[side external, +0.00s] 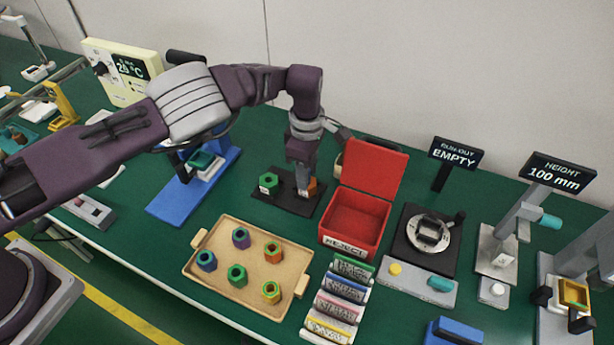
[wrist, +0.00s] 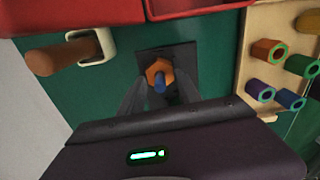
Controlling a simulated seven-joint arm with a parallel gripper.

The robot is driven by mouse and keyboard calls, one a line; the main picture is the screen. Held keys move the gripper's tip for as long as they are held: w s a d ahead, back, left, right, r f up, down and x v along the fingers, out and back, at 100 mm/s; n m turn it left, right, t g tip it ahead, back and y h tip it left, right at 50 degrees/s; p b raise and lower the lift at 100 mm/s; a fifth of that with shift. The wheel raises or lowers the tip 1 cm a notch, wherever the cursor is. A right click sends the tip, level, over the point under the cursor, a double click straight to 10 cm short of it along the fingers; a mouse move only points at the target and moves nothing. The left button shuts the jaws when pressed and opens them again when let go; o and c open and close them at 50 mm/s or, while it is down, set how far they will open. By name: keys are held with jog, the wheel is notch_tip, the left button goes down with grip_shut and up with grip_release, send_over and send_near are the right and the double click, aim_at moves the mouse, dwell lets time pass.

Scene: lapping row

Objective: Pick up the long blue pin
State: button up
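The blue pin (wrist: 159,84) shows end-on in the wrist view, in the middle of an orange hexagonal piece (wrist: 158,69) on a dark base plate. The orange piece also shows in the side view (side external: 312,186), partly behind my gripper; the pin cannot be made out there. My gripper (side external: 303,188) points down over the base plate (side external: 286,205). In the wrist view my gripper's grey fingers (wrist: 161,88) are apart, one on each side of the pin. How deep the fingertips reach is hard to tell.
A green hexagonal piece (side external: 269,184) stands on the same plate, left of my gripper. The red reject box (side external: 351,248) stands close on the right. A tan tray (side external: 211,269) with several coloured hexagonal pieces is in front. A blue stand (side external: 172,207) is on the left.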

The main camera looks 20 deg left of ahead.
grip_shut()
jog(key=shift+r, duration=0.1)
